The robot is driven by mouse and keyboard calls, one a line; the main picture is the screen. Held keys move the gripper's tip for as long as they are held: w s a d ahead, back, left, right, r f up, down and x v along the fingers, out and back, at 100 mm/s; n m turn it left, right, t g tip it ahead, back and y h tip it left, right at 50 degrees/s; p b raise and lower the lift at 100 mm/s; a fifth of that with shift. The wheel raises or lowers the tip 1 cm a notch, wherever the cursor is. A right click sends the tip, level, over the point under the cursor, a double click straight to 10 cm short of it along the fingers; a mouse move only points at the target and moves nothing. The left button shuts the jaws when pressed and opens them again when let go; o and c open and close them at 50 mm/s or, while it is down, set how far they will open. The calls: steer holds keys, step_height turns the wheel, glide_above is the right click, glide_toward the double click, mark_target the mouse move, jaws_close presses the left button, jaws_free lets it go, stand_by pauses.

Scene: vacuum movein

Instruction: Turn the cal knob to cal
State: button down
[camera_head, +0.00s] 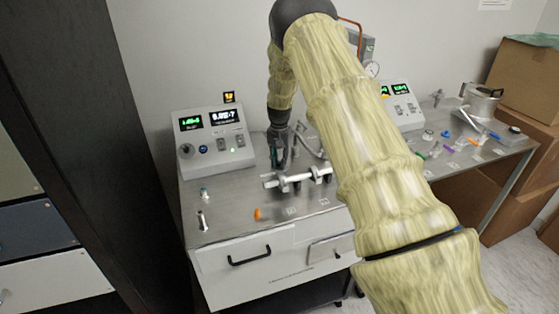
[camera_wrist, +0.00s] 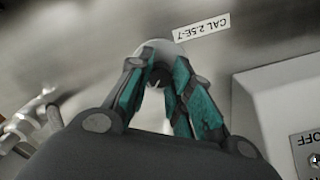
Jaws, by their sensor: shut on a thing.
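The cal knob (camera_wrist: 161,46) shows in the wrist view as a pale round piece with a dark centre, beside a white label (camera_wrist: 201,33) reading "CAL 2.5E-7". My gripper (camera_wrist: 158,76) has its teal-padded fingers closed in on it from both sides, pointing down. In the head view my gripper (camera_head: 278,150) is low over the metal bench top, right of the control box. The knob is hidden there behind the fingers. I cannot read the knob's pointer or its set position.
The control box (camera_head: 203,157) with lit displays stands left of my gripper. Silver pipe fittings (camera_head: 296,179) lie close in front of it. Several small parts, including an orange piece (camera_head: 257,214), sit on the bench (camera_head: 230,222). A second display box (camera_head: 397,93) stands at right.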

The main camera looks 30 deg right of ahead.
mark_target(279, 162)
steer(key=shift+w+r, duration=0.1)
steer(key=c, duration=1.3)
jaws_free()
steer(key=shift+o, duration=0.2)
step_height(279, 162, up, 12)
